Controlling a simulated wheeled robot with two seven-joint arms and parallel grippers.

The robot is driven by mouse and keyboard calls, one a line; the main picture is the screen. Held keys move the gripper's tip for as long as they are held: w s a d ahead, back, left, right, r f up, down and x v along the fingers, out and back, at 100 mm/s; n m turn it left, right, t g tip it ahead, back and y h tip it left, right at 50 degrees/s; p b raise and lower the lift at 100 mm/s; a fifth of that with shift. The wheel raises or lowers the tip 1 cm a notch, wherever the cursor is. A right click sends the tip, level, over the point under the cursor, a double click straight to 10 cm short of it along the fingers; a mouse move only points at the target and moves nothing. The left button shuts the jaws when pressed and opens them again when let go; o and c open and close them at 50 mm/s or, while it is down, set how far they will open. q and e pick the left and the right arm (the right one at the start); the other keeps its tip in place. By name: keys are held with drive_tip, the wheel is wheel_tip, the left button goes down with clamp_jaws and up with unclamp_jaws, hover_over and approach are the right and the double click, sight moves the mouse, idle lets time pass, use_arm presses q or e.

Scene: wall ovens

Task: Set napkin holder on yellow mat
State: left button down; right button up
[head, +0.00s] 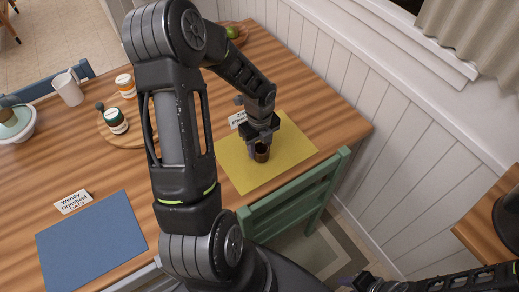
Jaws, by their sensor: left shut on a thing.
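The yellow mat (294,146) lies flat on the wooden table near its right end. My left gripper (261,146) reaches down over the middle of the mat, shut on a small dark brown object, the napkin holder (262,155). The fingers partly hide the holder. It is over or on the mat; I cannot tell whether its underside touches. My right gripper (363,283) is at the bottom edge, low and away from the table, small and partly cut off, so its jaws are unclear.
A name card (238,119) stands at the mat's far edge. A green chair (294,203) is against the table's near side. A blue mat (91,246), a round board (127,133) with jars and a white mug (68,89) are to the left. The white wall (400,150) is right.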

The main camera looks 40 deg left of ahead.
use_arm(q)
drive_tip(key=shift+f, duration=0.85)
drive_tip(key=shift+f, duration=0.2)
drive_tip(key=c, duration=0.8)
unclamp_jaws()
drive_tip(key=shift+r, duration=0.1)
drive_tip(key=shift+c, duration=0.2)
drive_tip(key=shift+r, duration=0.1)
wheel_tip(320, 180, up, 12)
drive_tip(key=shift+b, duration=0.45)
